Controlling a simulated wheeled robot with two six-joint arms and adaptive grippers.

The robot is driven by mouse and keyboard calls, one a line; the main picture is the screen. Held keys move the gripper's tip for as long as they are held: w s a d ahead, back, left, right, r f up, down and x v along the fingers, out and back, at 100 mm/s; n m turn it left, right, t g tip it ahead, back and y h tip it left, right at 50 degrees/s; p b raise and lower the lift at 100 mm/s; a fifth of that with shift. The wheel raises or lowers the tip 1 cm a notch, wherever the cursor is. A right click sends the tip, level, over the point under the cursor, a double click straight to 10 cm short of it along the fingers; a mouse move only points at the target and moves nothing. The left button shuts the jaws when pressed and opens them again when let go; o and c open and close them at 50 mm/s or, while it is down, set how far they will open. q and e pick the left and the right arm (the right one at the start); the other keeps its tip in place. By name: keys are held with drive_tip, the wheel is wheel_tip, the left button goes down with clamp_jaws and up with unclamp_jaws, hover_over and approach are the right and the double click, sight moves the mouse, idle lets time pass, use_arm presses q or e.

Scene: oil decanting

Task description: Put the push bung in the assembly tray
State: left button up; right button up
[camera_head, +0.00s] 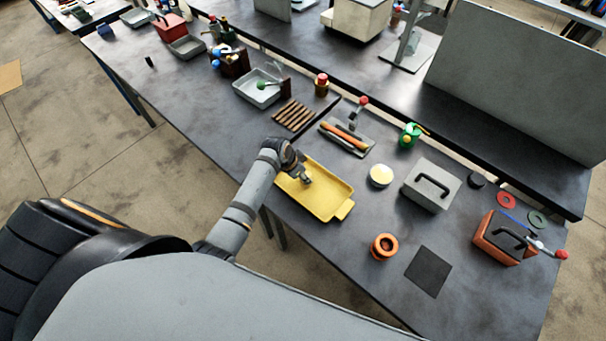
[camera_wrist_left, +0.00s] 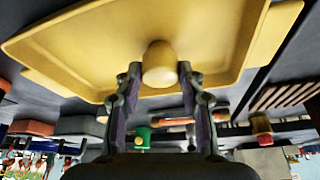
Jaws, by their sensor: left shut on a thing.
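The yellow assembly tray (camera_head: 333,206) lies on the dark bench in front of my left arm, with a tab at its right end. In the left wrist view the tray (camera_wrist_left: 75,55) fills the upper part. My left gripper (camera_head: 305,179) is over the left part of the tray, pointing down. The push bung (camera_wrist_left: 159,64), a small dull-yellow rounded plug, is between the fingertips of my left gripper (camera_wrist_left: 160,88), which is shut on it. I cannot tell whether the bung touches the tray floor. In the head view the gripper mostly hides it. My right gripper is not in view.
A grey tray with an orange-handled tool (camera_head: 345,136) and a slatted brown rack (camera_head: 294,115) lie behind the tray. A pale yellow disc (camera_head: 381,176), a grey handled block (camera_head: 431,185) and an orange ring (camera_head: 384,247) stand to its right. Bare bench lies between them.

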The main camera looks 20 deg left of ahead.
use_arm(q)
drive_tip(key=shift+s+r, duration=0.1)
drive_tip(key=shift+s, duration=0.15)
drive_tip(key=o, duration=1)
drive_tip(key=shift+a, duration=0.15)
drive_tip(key=shift+o, duration=0.8)
drive_tip(key=shift+f, duration=0.2)
drive_tip(key=shift+r, duration=0.4)
drive_tip(key=b+v, duration=0.1)
drive_tip(key=v, duration=1)
drive_tip(key=shift+s+r, duration=0.15)
drive_tip(key=shift+r, duration=0.15)
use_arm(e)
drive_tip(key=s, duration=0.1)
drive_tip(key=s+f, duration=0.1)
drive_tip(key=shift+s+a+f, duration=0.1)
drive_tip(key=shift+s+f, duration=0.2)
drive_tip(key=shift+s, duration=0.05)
